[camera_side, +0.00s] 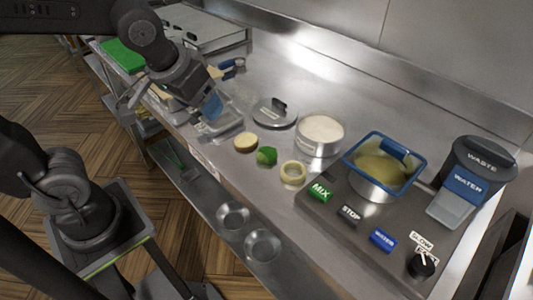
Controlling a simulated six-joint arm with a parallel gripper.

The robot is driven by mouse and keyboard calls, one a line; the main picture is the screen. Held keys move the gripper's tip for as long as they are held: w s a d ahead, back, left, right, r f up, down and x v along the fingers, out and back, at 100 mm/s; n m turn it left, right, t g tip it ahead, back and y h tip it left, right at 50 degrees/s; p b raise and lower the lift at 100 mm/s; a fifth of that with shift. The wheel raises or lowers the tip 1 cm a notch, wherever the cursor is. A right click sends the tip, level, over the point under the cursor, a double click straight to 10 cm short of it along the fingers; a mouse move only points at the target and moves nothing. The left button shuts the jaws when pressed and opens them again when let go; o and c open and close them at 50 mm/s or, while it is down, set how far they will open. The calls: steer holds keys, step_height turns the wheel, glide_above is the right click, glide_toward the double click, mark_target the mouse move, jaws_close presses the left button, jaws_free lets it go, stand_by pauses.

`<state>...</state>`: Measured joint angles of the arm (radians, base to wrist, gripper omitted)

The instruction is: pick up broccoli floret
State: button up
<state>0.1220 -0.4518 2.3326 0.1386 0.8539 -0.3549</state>
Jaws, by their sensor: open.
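The broccoli floret (266,156) is a small green lump on the steel counter (262,200), near its front edge. It lies between a round tan piece (245,141) and a pale ring-shaped piece (293,173). My gripper (172,103) is up and to the left of the floret, above the far left part of the counter. It is open and apart from the floret. Its fingertips are hard to make out against the things behind them.
A pot of white contents (320,133) and a lid (275,111) stand behind the floret. A clear blue-marked container (218,123) is left of the lid.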

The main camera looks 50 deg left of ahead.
steer(key=w+d+f+n+y, duration=0.1)
steer(key=w+d+f, duration=0.2)
steer(key=w, duration=0.1)
steer(key=w+d+f+n, duration=0.1)
steer(key=w+d+f, duration=0.1)
steer(key=w, duration=0.3)
glide_above(267, 150)
steer(key=s+d, duration=0.1)
steer(key=s, duration=0.1)
steer(key=shift+n+g, duration=0.3)
steer(key=shift+g, duration=0.1)
step_height(267, 150, down, 8)
steer(key=shift+w+f, duration=0.1)
steer(key=shift+f, duration=0.05)
steer(key=shift+s+x, duration=0.2)
steer(key=shift+x, duration=2.45)
steer(key=shift+f, duration=0.1)
steer(key=shift+c, duration=0.2)
steer(key=c, duration=0.4)
